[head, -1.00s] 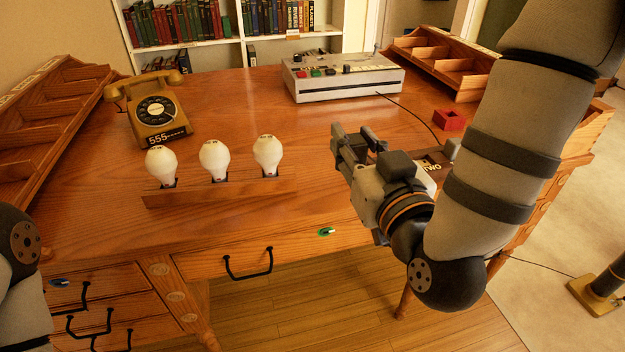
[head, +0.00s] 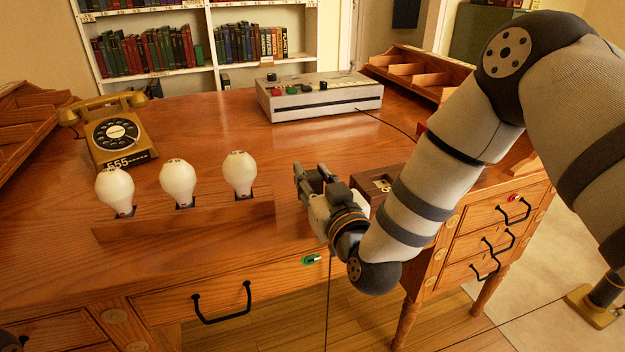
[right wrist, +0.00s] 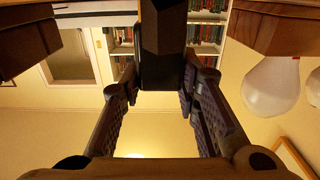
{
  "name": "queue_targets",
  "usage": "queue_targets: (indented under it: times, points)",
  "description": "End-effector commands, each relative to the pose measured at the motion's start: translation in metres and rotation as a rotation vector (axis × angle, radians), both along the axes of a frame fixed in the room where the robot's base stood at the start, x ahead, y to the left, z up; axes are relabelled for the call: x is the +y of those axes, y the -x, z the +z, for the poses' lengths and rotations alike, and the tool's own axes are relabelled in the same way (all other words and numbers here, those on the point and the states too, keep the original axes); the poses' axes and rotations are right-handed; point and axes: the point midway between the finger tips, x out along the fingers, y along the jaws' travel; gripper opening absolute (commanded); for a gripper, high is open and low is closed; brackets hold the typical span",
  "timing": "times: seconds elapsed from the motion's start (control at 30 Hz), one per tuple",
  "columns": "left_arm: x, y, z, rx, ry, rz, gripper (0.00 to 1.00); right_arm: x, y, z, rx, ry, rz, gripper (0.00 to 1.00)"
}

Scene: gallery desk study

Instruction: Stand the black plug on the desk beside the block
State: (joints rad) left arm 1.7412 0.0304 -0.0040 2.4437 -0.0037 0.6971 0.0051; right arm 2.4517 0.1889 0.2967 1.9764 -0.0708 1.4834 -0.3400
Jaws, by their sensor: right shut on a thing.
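My right gripper (head: 312,178) is above the desk, to the right of the bulb block. In the right wrist view it is shut on the black plug (right wrist: 162,45), a dark upright shape between the two finger pads. In the head view the plug is hidden by the gripper. A long wooden block (head: 180,222) holds three white bulbs (head: 178,182) in a row on the desk (head: 230,135). A bulb (right wrist: 270,88) hangs upside down in the turned right wrist view.
A dark brown box (head: 365,184) sits just right of my gripper. A telephone (head: 118,135) stands at the left and a grey console (head: 318,97) at the back. A thin black cord (head: 328,300) hangs at the front edge. The desk middle is bare.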

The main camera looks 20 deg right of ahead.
Motion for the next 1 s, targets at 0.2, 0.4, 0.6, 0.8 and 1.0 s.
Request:
queue_targets:
  times: [0.2,0.4,0.6,0.8,1.0]
  points:
    - [0.0,0.0,0.0,-0.001,0.0,0.0,0.4,0.0,0.0,0.001,-0.005,0.0,0.0,0.0]
    - [0.0,0.0,-0.001,0.001,0.0,0.0,0.4,0.0,0.0,-0.003,-0.003,0.0,0.0,0.45]
    - [0.0,0.0,-0.001,0.001,0.0,0.0,0.4,0.0,0.0,-0.002,-0.003,0.0,0.0,0.49]
    - [0.0,-0.001,0.001,-0.003,0.0,0.0,0.4,0.0,0.003,0.002,-0.003,0.0,0.001,0.49]
    - [0.0,-0.004,0.005,-0.011,0.001,0.0,0.4,-0.001,0.048,0.001,0.001,0.0,0.002,0.49]
